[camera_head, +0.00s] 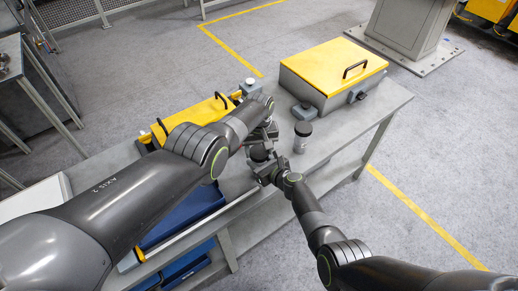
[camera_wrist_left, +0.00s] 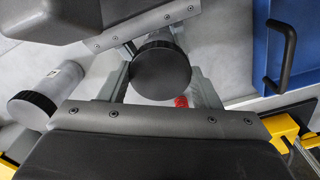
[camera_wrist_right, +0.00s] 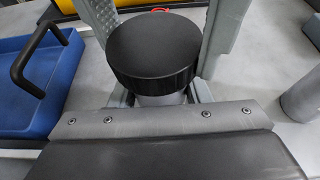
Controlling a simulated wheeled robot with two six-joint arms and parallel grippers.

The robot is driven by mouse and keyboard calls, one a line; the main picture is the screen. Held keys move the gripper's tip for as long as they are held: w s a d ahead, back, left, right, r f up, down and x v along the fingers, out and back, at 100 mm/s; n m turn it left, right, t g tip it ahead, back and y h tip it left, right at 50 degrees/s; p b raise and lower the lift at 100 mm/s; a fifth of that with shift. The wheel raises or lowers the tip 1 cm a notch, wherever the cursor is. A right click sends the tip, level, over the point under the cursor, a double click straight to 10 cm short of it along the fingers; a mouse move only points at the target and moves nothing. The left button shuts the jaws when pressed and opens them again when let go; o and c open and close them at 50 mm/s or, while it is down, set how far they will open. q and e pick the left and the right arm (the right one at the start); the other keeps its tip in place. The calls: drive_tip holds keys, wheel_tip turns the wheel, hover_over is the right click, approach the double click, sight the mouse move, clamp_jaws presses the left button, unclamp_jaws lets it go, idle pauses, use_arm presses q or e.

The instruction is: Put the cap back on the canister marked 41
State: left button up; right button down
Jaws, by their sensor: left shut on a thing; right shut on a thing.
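A black ribbed cap (camera_wrist_right: 155,48) sits over the top of a grey canister (camera_wrist_right: 162,99) between my two grippers; it also shows in the left wrist view (camera_wrist_left: 160,68). My left gripper (camera_head: 261,138) is shut on the cap, its fingers at the cap's sides. My right gripper (camera_head: 264,170) is shut on the canister body below the cap. I cannot tell whether the cap is seated or slightly above the rim. No number is readable on this canister. Another canister (camera_head: 302,137) with a black cap stands upright to the right; its label in the left wrist view (camera_wrist_left: 62,73) is unreadable.
A grey box with a yellow lid (camera_head: 335,66) stands at the bench's far right. Another yellow lid with a black handle (camera_head: 193,119) lies behind my left arm. A blue tray (camera_head: 190,213) is at the left. The grey bench top (camera_head: 352,123) is clear on the right.

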use_arm(q)
drive_tip(key=shift+m, duration=0.6)
drive_tip(key=o, duration=1.1)
drive_tip(key=shift+r, duration=0.1)
drive_tip(key=shift+w+r, duration=0.1)
drive_tip(key=shift+r, duration=2.1)
